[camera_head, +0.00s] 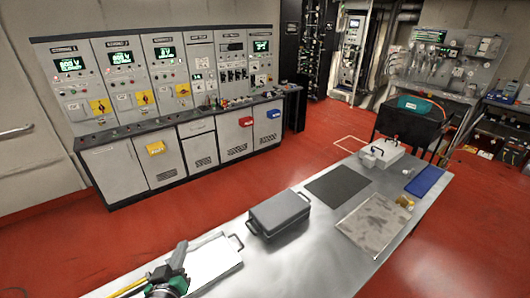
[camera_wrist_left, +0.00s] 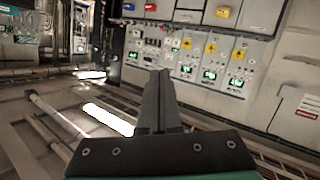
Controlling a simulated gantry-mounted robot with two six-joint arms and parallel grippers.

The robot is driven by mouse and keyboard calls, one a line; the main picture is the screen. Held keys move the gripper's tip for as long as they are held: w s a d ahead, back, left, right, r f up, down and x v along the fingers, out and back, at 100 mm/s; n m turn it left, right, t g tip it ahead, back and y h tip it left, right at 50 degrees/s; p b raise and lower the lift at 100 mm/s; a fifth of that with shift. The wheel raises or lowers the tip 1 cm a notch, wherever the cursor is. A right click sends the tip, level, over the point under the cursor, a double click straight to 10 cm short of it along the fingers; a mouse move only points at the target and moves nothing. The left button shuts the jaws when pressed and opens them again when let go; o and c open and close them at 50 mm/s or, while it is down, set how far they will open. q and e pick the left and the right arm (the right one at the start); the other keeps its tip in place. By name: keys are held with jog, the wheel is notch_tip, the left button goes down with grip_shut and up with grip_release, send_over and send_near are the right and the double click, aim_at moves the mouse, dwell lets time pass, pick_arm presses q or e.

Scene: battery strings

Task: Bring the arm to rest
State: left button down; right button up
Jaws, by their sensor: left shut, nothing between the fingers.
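My left gripper (camera_head: 179,256) shows at the lower left of the head view, above the near left end of the metal table (camera_head: 300,262). Its fingers point up and are shut with nothing between them. In the left wrist view the same gripper (camera_wrist_left: 161,78) shows as two dark fingers pressed together, touching nothing. The wrist view looks toward the control cabinets (camera_wrist_left: 200,55), which appear upside down. My right gripper is in neither view.
A white tray (camera_head: 212,266) lies beside my left gripper. A grey lidded case (camera_head: 279,214), a dark mat (camera_head: 338,186), a worn plate (camera_head: 374,224), a blue mat (camera_head: 426,181) and a white box (camera_head: 381,153) lie farther along the table. Red floor separates it from the cabinets.

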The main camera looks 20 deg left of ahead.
pick_arm(q)
jog(key=d+r+m+t+h+p, duration=0.1)
jog(key=d+r+t, duration=0.3)
jog(key=r, duration=1.2)
jog(key=d+r+m+t+h+p, duration=0.1)
jog(key=d+r+t+p, duration=0.15)
jog(key=r, duration=1.25)
jog(key=s+d+r+m+t+h, duration=0.2)
jog(key=s+r, duration=0.4)
jog(key=r, duration=0.3)
jog(key=s+d+r+m+t+h, duration=0.3)
jog(key=s+d+r+m+t, duration=0.1)
jog(key=r, duration=0.5)
jog(key=shift+s+d+r+t, duration=0.15)
jog(key=shift+s+r+t, duration=0.35)
jog(key=shift+s, duration=0.45)
jog(key=shift+f, duration=0.1)
